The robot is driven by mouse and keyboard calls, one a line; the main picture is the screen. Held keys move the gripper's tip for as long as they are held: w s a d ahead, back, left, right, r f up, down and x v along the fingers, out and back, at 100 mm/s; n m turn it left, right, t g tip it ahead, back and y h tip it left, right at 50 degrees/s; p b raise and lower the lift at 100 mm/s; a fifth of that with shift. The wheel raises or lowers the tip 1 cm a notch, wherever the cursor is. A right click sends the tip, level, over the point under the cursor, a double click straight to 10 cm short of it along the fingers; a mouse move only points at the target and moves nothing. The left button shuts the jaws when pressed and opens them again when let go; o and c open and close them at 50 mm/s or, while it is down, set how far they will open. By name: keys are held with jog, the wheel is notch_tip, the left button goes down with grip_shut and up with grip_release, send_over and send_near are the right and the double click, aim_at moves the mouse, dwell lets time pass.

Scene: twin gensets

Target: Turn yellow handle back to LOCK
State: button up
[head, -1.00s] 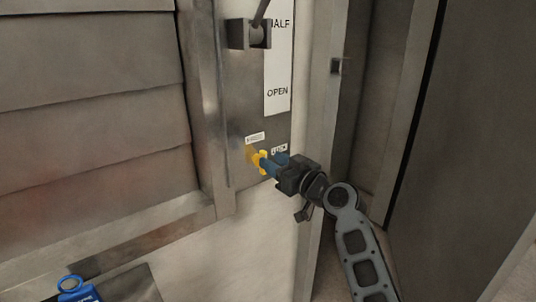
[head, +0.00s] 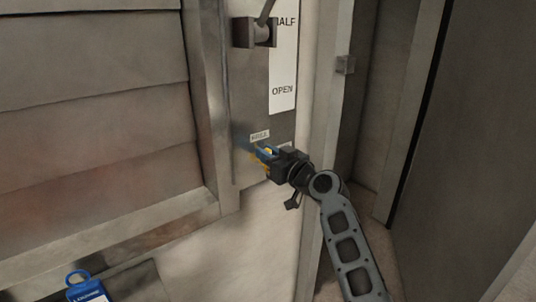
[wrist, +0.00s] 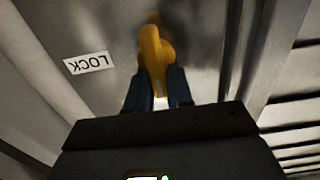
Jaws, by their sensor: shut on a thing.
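The yellow handle (wrist: 153,48) sits on the grey metal panel in the wrist view. Its near end lies between the two blue fingers of my gripper (wrist: 159,92). My gripper is shut on it. A white LOCK label (wrist: 88,63) is left of the handle there, appearing upside down. In the head view my gripper (head: 263,153) is at the lower part of the panel. It hides most of the handle, with only a little yellow showing. A small white label (head: 260,136) is just above the fingers, too small to read surely.
A lever (head: 266,14) on a bracket and a white scale strip (head: 283,60) marked HALF and OPEN are above my gripper. A metal post (head: 327,110) stands close on the right. A blue padlock-like tag (head: 86,288) is at lower left.

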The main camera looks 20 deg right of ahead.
grip_shut()
jog(key=shift+m, duration=0.4)
jog(key=shift+w+d+f+m, duration=0.1)
jog(key=shift+d+f+m, duration=0.25)
jog(key=shift+m, duration=2.5)
jog(key=shift+w+d+f+m, duration=0.1)
jog(key=shift+d+f+m, duration=0.25)
jog(key=shift+m, duration=2.55)
jog(key=shift+w+d+f+m, duration=0.1)
jog(key=shift+d+f+m, duration=0.25)
jog(key=shift+m, duration=2.5)
jog(key=o, duration=0.6)
grip_release()
jog(key=shift+a, duration=0.1)
